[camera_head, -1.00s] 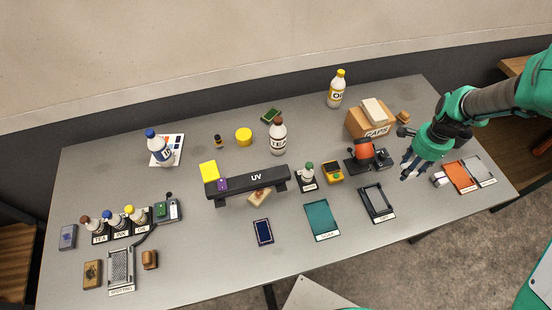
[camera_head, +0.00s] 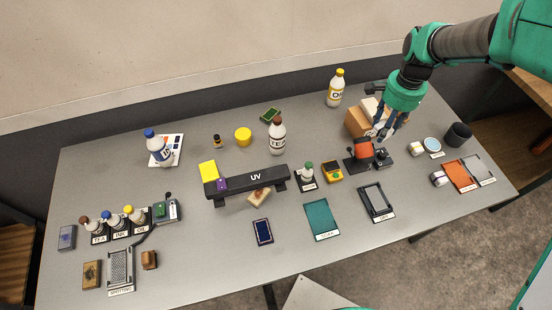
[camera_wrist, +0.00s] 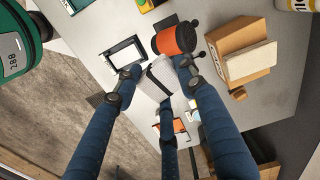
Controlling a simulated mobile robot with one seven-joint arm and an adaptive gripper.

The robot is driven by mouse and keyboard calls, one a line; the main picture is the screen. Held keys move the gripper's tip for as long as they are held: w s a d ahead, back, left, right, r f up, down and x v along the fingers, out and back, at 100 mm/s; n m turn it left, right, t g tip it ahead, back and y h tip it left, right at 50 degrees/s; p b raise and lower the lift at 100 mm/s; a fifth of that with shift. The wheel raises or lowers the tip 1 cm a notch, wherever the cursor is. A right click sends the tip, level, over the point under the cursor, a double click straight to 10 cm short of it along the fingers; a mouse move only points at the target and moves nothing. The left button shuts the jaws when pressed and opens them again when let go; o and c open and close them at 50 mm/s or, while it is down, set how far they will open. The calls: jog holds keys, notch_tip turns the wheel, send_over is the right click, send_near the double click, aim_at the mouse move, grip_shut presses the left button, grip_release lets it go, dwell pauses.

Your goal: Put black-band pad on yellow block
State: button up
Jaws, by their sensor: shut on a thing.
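My gripper (camera_head: 385,130) is above the back right of the table, near the cardboard box. In the wrist view, its fingers (camera_wrist: 158,84) are closed around a pale grey-white pad (camera_wrist: 156,78). Fingers cover part of the pad, and I cannot make out its band clearly. The yellow block (camera_head: 208,171) is a bright square-looking piece at the left end of the black UV lamp, well to the left of my gripper. The yellow block is not in the wrist view.
The UV lamp (camera_head: 256,178) has a purple piece beside the yellow block. A red-orange device (camera_head: 363,150), the box (camera_head: 357,122) and a yellow-capped bottle (camera_head: 336,90) stand near my gripper. A dark cup (camera_head: 458,135) is at right.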

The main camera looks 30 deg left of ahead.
jog(key=s+a+n, duration=0.3)
jog(key=a+n, duration=0.1)
jog(key=a, duration=1.3)
jog(key=n, duration=1.1)
send_over(209, 171)
notch_tip(209, 171, down, 10)
jog(key=shift+f+b, duration=0.35)
jog(key=shift+f, duration=0.25)
jog(key=shift+f+b, duration=0.4)
jog(key=shift+f, duration=2.1)
jog(key=shift+f+b, duration=0.4)
jog(key=shift+f, duration=2.1)
